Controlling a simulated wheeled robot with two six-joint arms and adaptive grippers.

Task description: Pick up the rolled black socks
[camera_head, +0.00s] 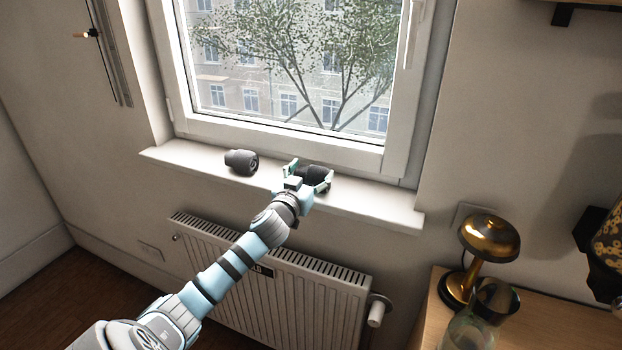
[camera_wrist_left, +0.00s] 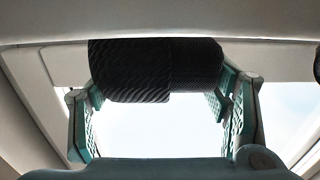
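The rolled black socks (camera_head: 314,174) lie on the white windowsill, toward its right half. My left gripper (camera_head: 309,175) reaches over the sill from the front, with one finger at each end of the roll. In the left wrist view the dark ribbed roll (camera_wrist_left: 155,70) spans nearly the whole gap between the widely spread fingers (camera_wrist_left: 160,95). I cannot see a clear gap or firm contact at the ends. The fingertips are partly hidden by the roll. My right gripper is not in view.
A dark grey roll (camera_head: 241,161) lies further left on the windowsill (camera_head: 375,205). The window frame (camera_head: 330,148) stands close behind. A white radiator (camera_head: 300,295) is below. A brass lamp (camera_head: 490,238) and glassware (camera_head: 470,328) stand on a wooden top at right.

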